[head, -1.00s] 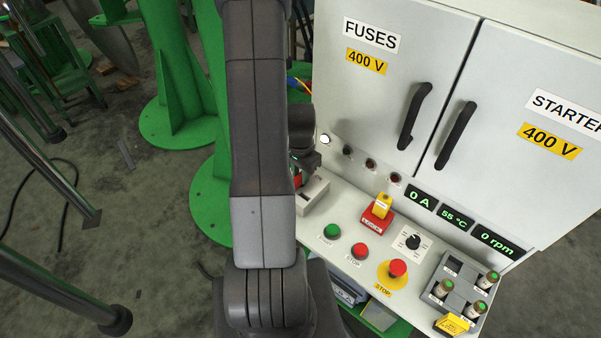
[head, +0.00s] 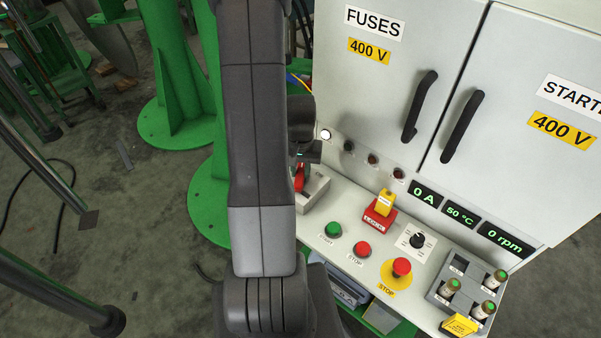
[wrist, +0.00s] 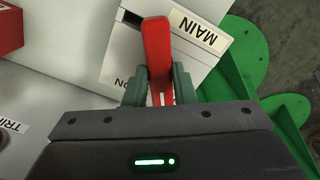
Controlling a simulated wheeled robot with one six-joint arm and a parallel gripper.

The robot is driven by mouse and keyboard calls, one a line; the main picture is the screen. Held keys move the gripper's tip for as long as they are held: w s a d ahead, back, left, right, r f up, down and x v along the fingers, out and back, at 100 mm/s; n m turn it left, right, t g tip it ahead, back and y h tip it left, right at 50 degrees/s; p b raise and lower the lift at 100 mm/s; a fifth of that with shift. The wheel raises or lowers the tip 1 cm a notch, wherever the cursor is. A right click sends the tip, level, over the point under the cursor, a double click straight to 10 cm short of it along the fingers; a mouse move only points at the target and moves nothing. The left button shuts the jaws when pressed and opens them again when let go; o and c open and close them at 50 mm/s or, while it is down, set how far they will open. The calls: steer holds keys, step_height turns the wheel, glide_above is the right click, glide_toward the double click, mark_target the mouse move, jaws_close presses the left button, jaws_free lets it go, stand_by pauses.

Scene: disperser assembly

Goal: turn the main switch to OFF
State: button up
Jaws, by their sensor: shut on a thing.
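The main switch is a light grey box (head: 316,188) on the left end of the console, with a red lever (head: 301,177). In the wrist view the red lever (wrist: 158,45) stands between the two green fingers of my gripper (wrist: 159,84), which is shut on it. A MAIN label (wrist: 199,30) is on one side of the box, and an ON label (wrist: 127,86) shows partly beside the left finger. Any OFF mark is hidden. In the head view my arm covers part of the gripper and switch.
Start button (head: 333,230), stop button (head: 362,249), a red lock block (head: 379,214) with a yellow tag, a rotary knob (head: 417,240) and an emergency stop (head: 401,267) lie right of the switch. The cabinet (head: 390,90) rises behind. Green pedestals (head: 208,195) stand left.

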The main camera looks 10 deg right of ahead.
mark_target(300, 172)
steer(key=n+b, duration=0.2)
steer(key=n, duration=0.4)
steer(key=shift+f+n, duration=0.1)
steer(key=shift+n, duration=0.2)
steer(key=n+b, duration=0.1)
steer(key=n, duration=0.4)
stand_by(0.3)
steer(key=o, duration=1)
step_height(300, 172, up, 14)
steer(key=shift+f, duration=0.1)
stand_by(0.3)
